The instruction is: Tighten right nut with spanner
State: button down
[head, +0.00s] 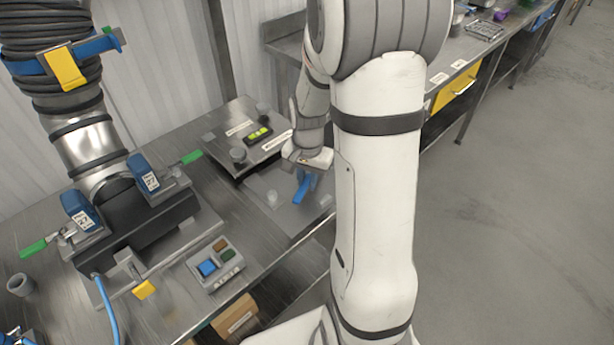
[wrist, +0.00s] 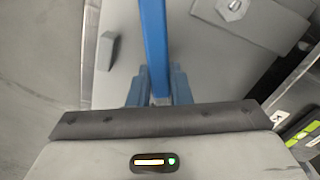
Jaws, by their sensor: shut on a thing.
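My gripper (head: 307,180) is at the end of my arm, low over a grey plate (head: 300,222) on the steel bench. It is shut on a blue spanner (head: 301,190). In the wrist view the blue fingers (wrist: 158,88) close on the spanner (wrist: 154,40), whose shaft runs up out of the picture. A pale nut (head: 272,198) stands on the plate left of the spanner. A hexagonal nut (wrist: 234,8) shows at the top of the wrist view, apart from the spanner. I cannot make out the right nut or the spanner's jaw.
A small grey block (wrist: 108,50) stands left of the spanner in the wrist view. A panel with a yellow-green level (head: 258,132) lies behind. A clamped pipe fixture (head: 135,225) and button box (head: 215,263) stand left. My arm hides the plate's right side.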

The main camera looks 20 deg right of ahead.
jog(key=shift+s+r+p, duration=0.1)
jog(key=shift+r+p, duration=0.2)
jog(key=shift+r, duration=0.2)
dwell(0.3)
jog(key=shift+r+p, duration=0.6)
jog(key=shift+r, duration=0.15)
dwell(0.6)
jog(key=shift+r+p, duration=1.3)
jog(key=shift+r, duration=0.6)
